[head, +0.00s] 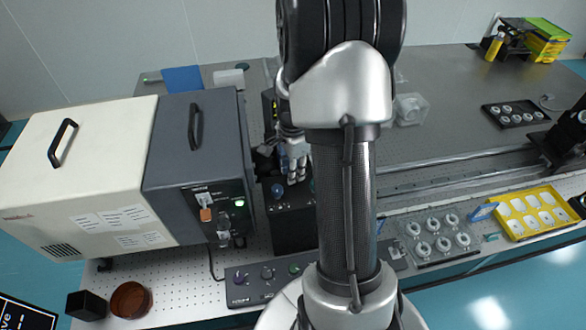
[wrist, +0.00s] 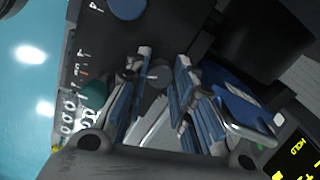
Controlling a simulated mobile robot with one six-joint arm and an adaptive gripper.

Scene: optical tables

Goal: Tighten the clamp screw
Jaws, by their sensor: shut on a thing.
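My gripper (head: 296,172) is low over a black device (head: 293,228) beside the dark grey instrument box in the head view. In the wrist view its two blue-and-grey fingers (wrist: 160,66) stand on either side of a small round grey knob (wrist: 157,77), which looks like the clamp screw. The fingers are shut on it. The clamp screw cannot be made out in the head view, where the gripper and the device cover that spot.
A dark grey box (head: 200,140) with a handle stands close left of my gripper, next to a cream box (head: 75,170). A control unit with coloured knobs (head: 267,274) lies in front. A yellow tray (head: 536,226) and a clear tray of rings (head: 440,252) are at right.

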